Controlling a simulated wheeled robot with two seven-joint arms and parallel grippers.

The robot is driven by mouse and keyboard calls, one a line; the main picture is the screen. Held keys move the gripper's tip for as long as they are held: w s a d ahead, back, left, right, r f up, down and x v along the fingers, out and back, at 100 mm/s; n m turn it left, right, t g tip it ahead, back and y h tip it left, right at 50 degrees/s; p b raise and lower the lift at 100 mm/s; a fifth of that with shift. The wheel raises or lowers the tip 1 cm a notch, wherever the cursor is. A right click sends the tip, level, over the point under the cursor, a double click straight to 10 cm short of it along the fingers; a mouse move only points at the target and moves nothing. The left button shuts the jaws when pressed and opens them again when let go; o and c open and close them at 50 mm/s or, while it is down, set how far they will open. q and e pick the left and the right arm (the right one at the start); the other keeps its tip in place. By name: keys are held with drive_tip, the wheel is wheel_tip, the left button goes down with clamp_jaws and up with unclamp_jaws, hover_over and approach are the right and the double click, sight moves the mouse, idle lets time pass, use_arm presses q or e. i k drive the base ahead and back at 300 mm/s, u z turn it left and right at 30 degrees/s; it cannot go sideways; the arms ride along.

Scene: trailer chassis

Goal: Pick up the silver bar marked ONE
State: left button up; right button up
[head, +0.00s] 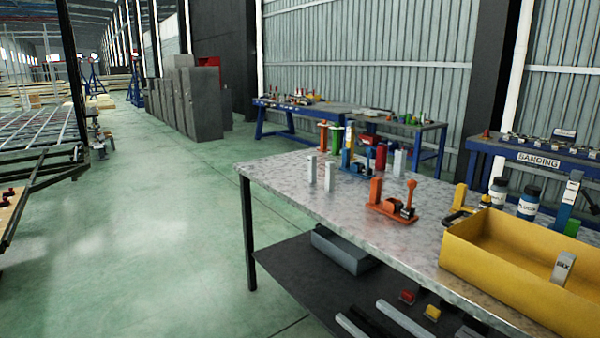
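Two small upright silver bars (311,169) and (329,176) stand side by side near the left part of the metal-topped table (270,181). Another pale upright block (399,163) stands farther back on the same table. A silver bar marked SIX (563,268) leans inside the yellow bin (480,267) at the right. I cannot read the word ONE on any bar; the markings of the standing bars are too small or face away. Neither gripper is in view.
An orange clamp fixture (393,212) stands mid-table, with coloured tools behind it. Bottles (529,203) stand behind the yellow bin. The lower shelf (290,270) holds a grey tray (340,250) and long bars (405,320). The green floor (150,250) left of the table is clear.

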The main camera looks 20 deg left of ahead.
sight(312, 159)
drive_tip(key=u, duration=0.8)
drive_tip(key=i, duration=0.75)
drive_tip(key=u, duration=1)
drive_tip(key=i, duration=1.15)
drive_tip(key=z, duration=0.25)
